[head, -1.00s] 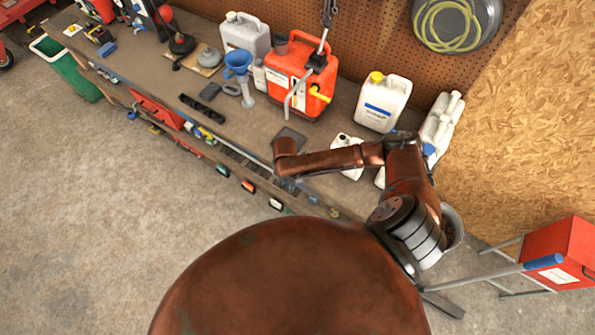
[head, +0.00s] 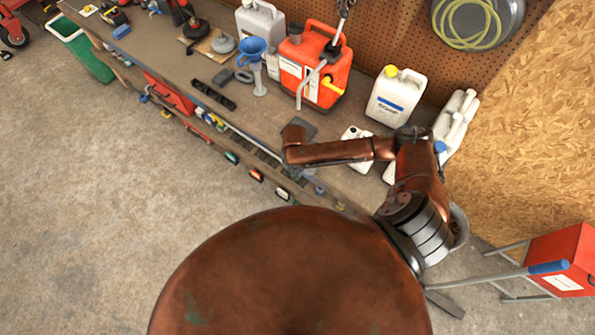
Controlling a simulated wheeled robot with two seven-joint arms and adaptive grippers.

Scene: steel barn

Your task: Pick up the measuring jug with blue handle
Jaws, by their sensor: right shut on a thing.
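My right arm reaches in over the workbench (head: 200,78) from the right and bends down at its far end. The right gripper (head: 296,172) is mostly hidden below that bend, near the front edge of the bench. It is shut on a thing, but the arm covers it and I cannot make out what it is. I cannot clearly see a measuring jug with a blue handle. A blue funnel (head: 252,47) stands on the bench beside the red fuel can. My left gripper is not in view.
A red fuel can (head: 311,68), a white canister (head: 396,98) and more white bottles (head: 455,125) stand along the back of the bench. Bare concrete floor is clear at left. A red box (head: 565,250) stands at right.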

